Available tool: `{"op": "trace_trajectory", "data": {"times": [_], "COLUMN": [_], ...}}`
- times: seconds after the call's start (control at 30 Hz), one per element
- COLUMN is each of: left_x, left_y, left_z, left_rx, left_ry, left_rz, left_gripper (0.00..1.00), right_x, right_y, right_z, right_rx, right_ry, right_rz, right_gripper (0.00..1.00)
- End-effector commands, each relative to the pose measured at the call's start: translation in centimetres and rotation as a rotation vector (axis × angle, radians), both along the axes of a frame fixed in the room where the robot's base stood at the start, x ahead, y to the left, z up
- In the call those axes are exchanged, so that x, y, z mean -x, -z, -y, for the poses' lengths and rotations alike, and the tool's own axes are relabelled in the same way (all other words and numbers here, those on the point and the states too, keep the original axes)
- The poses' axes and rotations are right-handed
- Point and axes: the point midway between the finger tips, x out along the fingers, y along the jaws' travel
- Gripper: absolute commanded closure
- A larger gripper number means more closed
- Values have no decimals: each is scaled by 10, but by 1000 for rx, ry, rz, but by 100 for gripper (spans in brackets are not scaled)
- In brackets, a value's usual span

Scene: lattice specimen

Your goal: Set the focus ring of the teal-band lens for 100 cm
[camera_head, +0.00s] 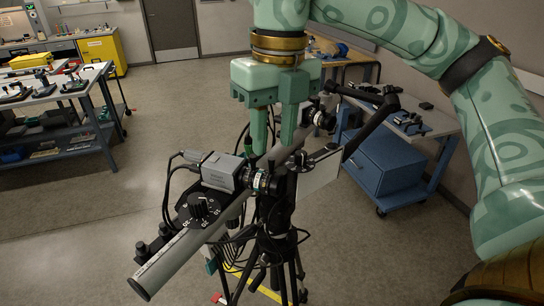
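A grey camera body (220,171) sits on a rail carried by a black tripod. A short dark lens (259,181) with a pale ring is on its right side. I cannot make out a teal band or the focus scale at this size. My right gripper (275,144) comes down from above, behind and above the lens. Its two teal fingers point down and stand apart, with nothing seen held between them. It appears clear of the lens, but the depth is hard to judge. My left gripper is not in view.
A black dial (203,207) with white marks sits on the grey rail (183,254), which runs to the lower left. Black arms and a pale plate (318,173) stand right of the lens. Cables hang around the tripod (277,245). A blue cabinet (385,165) stands behind.

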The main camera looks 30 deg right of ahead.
Motion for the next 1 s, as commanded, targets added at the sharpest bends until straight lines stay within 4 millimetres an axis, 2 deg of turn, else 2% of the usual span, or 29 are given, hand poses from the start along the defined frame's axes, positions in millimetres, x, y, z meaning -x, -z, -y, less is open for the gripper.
{"op": "trace_trajectory", "data": {"times": [0.1,0.23,0.6,0.63,0.73,0.9,1.0], "left_x": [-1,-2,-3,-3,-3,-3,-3], "left_y": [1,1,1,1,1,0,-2], "left_z": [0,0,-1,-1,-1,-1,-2], "left_rx": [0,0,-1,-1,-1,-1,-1], "left_ry": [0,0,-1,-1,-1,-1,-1], "left_rz": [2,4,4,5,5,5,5], "left_gripper": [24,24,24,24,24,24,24], "right_x": [1,1,0,0,0,1,6], "right_y": [20,34,40,40,40,40,39], "right_z": [-1,-2,-3,-3,-3,-4,-10], "right_rx": [0,-1,-1,-1,-1,7,109], "right_ry": [-2,-1,-1,-1,-1,-3,-11], "right_rz": [-3,-2,0,0,0,5,79], "right_gripper": [66,66,66,71,99,100,100]}}
